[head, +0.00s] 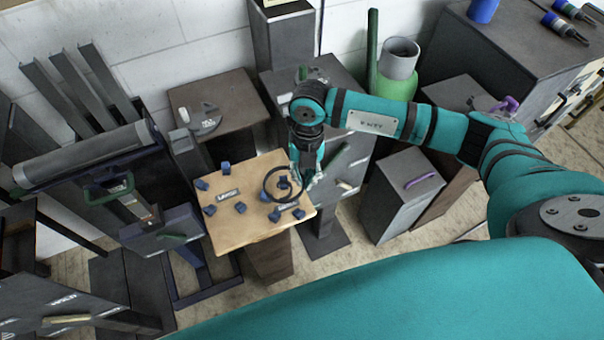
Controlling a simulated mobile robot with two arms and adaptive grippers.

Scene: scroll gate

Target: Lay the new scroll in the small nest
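A thin black ring-shaped piece (265,188), which looks like the scroll, is over the right side of a light wooden board (250,231). Several small blue blocks stand on this board in groups with label plates. The right-hand group (274,216), perhaps the small nest, is partly under the ring; I cannot read its label. My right gripper (304,176) points down at the board's right edge, with its fingertips at the ring's right rim. The fingers are too small to tell if they are closed on it, or if the ring touches the board. My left gripper is not in view.
A brown-topped table (218,100) with small tools stands behind the board. A grey cabinet with a purple handle (421,180) stands to the right. A large grey roller (75,157) on a stand is at the left. A green bin (398,86) is at the back.

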